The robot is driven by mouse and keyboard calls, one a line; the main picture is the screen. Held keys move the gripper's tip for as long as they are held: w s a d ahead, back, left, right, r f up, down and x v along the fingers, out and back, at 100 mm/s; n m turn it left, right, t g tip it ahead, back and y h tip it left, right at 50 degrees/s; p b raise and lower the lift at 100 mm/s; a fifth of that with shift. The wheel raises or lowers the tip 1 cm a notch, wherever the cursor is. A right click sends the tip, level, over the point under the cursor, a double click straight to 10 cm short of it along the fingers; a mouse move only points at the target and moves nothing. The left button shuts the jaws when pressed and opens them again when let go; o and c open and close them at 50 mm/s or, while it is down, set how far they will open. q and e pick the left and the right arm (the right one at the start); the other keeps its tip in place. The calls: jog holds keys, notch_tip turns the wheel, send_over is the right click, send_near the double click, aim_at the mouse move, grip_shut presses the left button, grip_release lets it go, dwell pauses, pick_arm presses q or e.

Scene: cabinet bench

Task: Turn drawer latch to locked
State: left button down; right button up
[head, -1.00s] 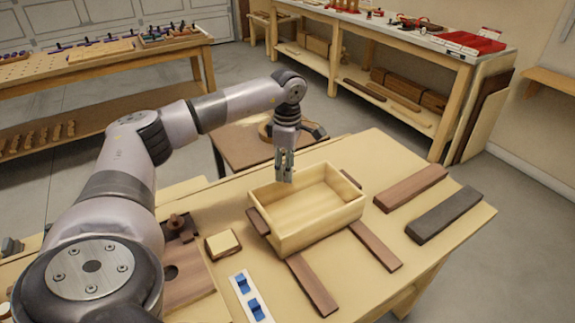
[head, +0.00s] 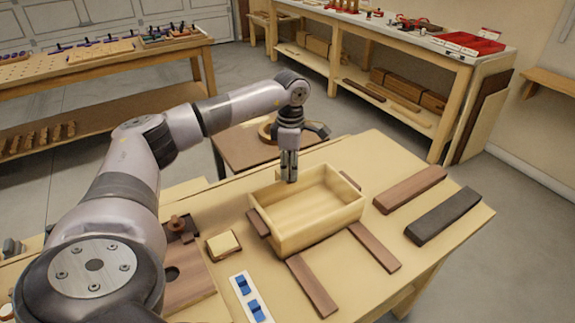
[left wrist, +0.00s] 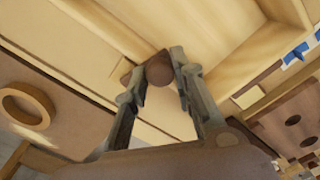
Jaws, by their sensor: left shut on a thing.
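The drawer (head: 322,230) is an open, pale wooden box on the bench. My left gripper (head: 289,178) points down at the drawer's far left wall. In the left wrist view a round brown wooden piece (left wrist: 160,68), apparently the latch, sits between the tips of my left gripper (left wrist: 160,75), beside the pale drawer wall. The gripper is shut on this piece. In the head view the fingers and the wall hide the latch, and I cannot tell which way it is turned. My right gripper is not in view.
Brown strips (head: 312,285) lie under and in front of the drawer. A brown block (head: 410,190) and a dark block (head: 443,216) lie to its right. A small pale-topped block (head: 222,245) and a white strip with blue pieces (head: 251,299) are at left.

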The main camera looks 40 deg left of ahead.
pick_arm(q)
jog(key=n, duration=0.1)
jog(key=w+n, duration=0.1)
jog(key=n, duration=0.1)
jog(key=shift+w+d+p, duration=0.1)
jog(key=shift+d+p, duration=0.15)
jog(key=shift+p, duration=0.1)
jog(key=c, duration=1.3)
grip_release()
jog(key=shift+c, duration=0.2)
notch_tip(320, 180, up, 12)
